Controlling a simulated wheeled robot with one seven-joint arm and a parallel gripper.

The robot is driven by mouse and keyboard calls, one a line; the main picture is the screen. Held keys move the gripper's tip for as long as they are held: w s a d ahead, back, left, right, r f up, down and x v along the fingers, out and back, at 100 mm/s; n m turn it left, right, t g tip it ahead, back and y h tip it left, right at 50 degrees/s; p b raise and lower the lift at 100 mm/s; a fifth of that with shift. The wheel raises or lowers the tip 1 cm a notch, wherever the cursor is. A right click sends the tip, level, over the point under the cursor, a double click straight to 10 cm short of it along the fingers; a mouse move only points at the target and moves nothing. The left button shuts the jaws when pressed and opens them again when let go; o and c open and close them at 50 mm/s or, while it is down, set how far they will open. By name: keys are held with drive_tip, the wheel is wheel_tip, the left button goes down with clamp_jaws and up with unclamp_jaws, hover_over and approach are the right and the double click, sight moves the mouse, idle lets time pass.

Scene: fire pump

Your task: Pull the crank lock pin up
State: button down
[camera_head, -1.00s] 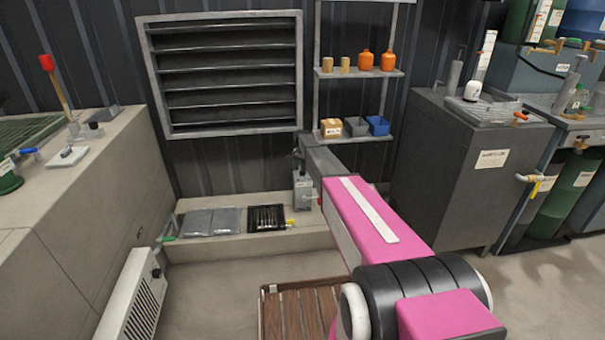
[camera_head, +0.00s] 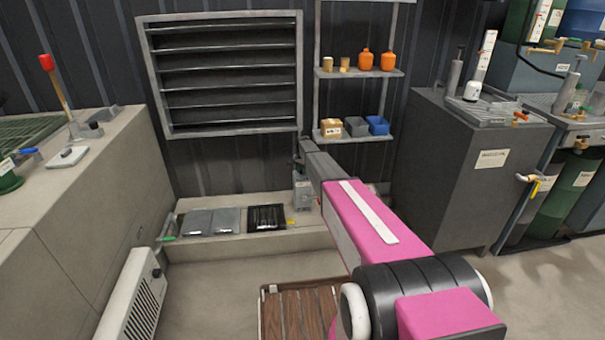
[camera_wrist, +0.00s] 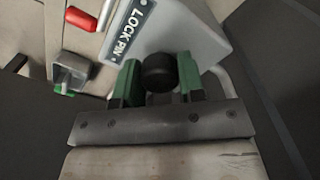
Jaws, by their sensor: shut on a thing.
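The black round knob of the crank lock pin (camera_wrist: 159,72) shows in the wrist view, between the two green fingers of my gripper (camera_wrist: 160,84). My gripper is shut on this knob. A dark label reading "LOCK PIN" (camera_wrist: 128,32) is on the grey housing (camera_wrist: 185,38) just beyond the knob. In the head view the grey pump box (camera_head: 303,195) stands on the low ledge, with the end of my arm at its top. The knob and fingers cannot be made out in the head view, and the pin's shaft is hidden below the knob.
A red handle grip (camera_wrist: 81,19) and a grey block (camera_wrist: 72,70) with a green part lie left of the label. In the head view, a black tray (camera_head: 267,217) and grey plates (camera_head: 212,221) lie on the ledge left of the box. A shelf (camera_head: 358,138) stands behind.

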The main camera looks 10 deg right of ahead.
drive_tip(key=shift+r, duration=1.1)
drive_tip(key=c, duration=0.7)
unclamp_jaws()
wheel_tip(320, 180, up, 11)
drive_tip(key=shift+f, duration=0.1)
